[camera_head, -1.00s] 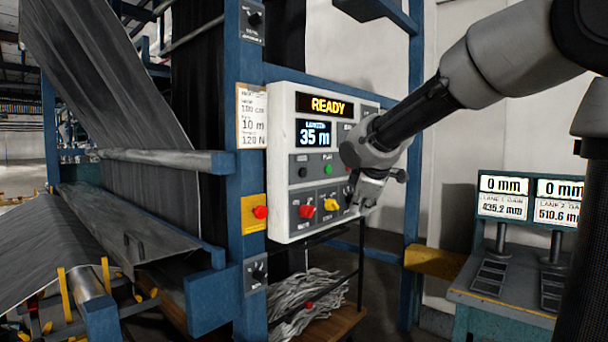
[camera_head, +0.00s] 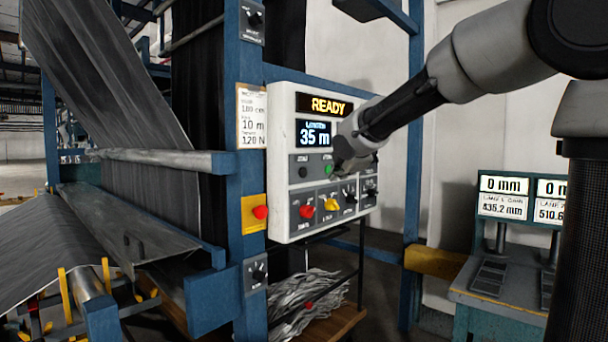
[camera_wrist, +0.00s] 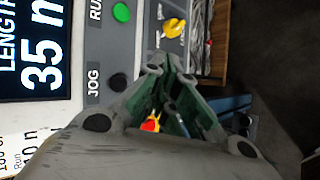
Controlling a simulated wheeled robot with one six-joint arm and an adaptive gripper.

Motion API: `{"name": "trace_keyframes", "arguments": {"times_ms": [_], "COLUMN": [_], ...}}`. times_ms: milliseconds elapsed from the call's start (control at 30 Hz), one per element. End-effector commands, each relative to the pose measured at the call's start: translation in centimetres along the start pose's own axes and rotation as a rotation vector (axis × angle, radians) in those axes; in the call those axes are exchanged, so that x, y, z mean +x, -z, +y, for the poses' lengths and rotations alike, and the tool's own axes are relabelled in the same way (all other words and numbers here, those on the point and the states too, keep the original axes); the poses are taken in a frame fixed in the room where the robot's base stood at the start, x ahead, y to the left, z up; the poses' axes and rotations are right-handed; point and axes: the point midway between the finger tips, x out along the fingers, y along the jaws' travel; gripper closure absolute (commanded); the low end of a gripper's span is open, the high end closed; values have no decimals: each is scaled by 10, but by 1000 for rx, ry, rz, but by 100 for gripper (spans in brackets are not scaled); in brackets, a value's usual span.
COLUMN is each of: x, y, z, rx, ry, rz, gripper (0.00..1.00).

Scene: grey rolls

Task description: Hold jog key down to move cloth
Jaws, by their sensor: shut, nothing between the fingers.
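The white control panel (camera_head: 283,150) shows "READY" and "LENGTH 35 m". The jog key is a small dark round button (camera_head: 303,172) in the grey strip under the length display. In the wrist view, the key (camera_wrist: 118,82) sits beside the "JOG" label, left of the fingers. My gripper (camera_head: 338,170) is shut and empty in front of the panel, right of the jog key and near the green run button (camera_head: 328,169). In the wrist view, the gripper (camera_wrist: 166,62) appears apart from the key. The dark cloth (camera_head: 110,75) hangs over rollers at left.
A red knob (camera_head: 307,211), a yellow knob (camera_head: 331,204) and black knobs line the panel's lower row. A red button on a yellow box (camera_head: 260,212) is on the blue post. A gauge bench (camera_head: 510,280) stands at right.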

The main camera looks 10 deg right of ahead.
Motion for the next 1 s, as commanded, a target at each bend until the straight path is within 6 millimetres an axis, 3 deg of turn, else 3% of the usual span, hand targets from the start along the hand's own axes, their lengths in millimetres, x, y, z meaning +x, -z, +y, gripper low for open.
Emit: {"name": "trace_keyframes", "arguments": {"times_ms": [500, 1000], "x": [47, 53], "y": [34, 39], "z": [33, 38], "rx": [1, 1], "ry": [1, 0], "rz": [0, 0], "gripper": [100, 100]}}
